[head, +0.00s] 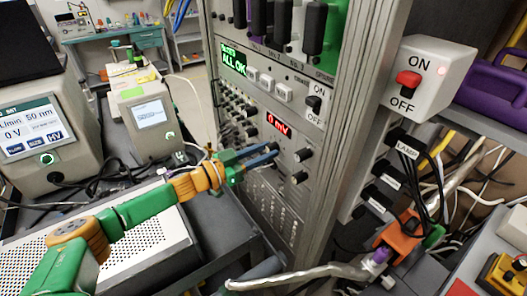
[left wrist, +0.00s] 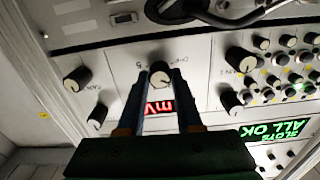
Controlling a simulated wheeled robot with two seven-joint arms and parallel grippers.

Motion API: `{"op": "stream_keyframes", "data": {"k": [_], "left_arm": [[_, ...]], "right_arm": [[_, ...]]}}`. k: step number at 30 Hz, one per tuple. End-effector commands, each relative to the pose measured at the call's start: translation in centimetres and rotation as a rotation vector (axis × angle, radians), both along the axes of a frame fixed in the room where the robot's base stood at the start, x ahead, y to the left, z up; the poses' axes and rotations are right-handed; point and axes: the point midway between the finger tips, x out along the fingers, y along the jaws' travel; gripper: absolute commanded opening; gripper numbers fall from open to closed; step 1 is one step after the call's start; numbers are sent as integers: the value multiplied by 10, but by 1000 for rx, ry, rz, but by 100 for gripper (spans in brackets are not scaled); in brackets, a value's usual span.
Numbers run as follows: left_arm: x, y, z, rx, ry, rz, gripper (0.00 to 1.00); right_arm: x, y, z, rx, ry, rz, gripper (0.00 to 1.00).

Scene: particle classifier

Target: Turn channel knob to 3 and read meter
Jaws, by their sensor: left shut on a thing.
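My left gripper (head: 273,152) reaches the front panel of the rack from the left. In the left wrist view its two blue fingers stand on either side of the channel knob (left wrist: 160,74), shut on it. The knob is dark with a pale cap, and a printed 5 shows beside it; its pointer cannot be read. The knob is hidden by the fingers in the head view. The meter (head: 278,123) is a small red display just above the fingers, reading 0 mV. In the left wrist view the fingers partly cover the meter (left wrist: 160,107). My right gripper is not in view.
Other knobs (head: 302,155) sit close by on the panel. A green display (head: 234,61) reads ALL OK. A white box with a red ON/OFF switch (head: 408,80) is on the right, above cables and lamp plugs. Instruments with screens (head: 152,113) stand at left.

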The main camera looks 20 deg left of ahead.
Motion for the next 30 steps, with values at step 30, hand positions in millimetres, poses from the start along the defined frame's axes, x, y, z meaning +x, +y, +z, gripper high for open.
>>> {"op": "stream_keyframes", "data": {"k": [30], "left_arm": [[0, 0, -1, 744, -580, 0, 0]], "right_arm": [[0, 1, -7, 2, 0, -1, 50]]}}
